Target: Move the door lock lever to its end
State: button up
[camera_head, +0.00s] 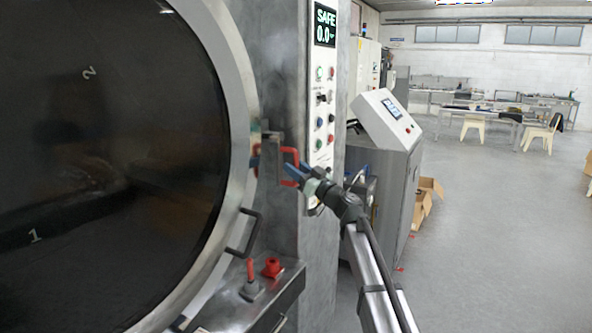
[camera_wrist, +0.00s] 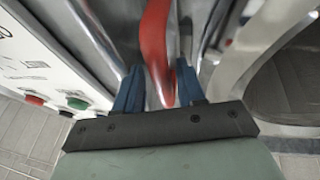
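The door lock lever is a red handle (camera_head: 291,151) on the grey frame at the right edge of the big round door (camera_head: 235,75). In the wrist view the red lever (camera_wrist: 155,45) runs down between my gripper's two blue fingers. My gripper (camera_head: 287,170) is at the lever, its blue fingers partly hiding it in the head view. In the wrist view my gripper (camera_wrist: 158,78) is open, with the fingers apart on either side of the lever. The lever's end lies close to the right finger; whether they touch I cannot tell.
A control panel (camera_head: 325,100) with a display reading SAFE 0.0 and several buttons stands just right of the lever. A black door handle (camera_head: 247,235) is below. A red knob (camera_head: 271,267) sits on a ledge. A grey console (camera_head: 385,165) stands behind my arm.

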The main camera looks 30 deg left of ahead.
jog(key=shift+o, duration=0.2)
jog(key=shift+s+d+f, duration=0.1)
jog(key=shift+d, duration=0.05)
jog(key=shift+s+d+f, duration=0.1)
jog(key=shift+d, duration=0.15)
jog(key=v, duration=1.3)
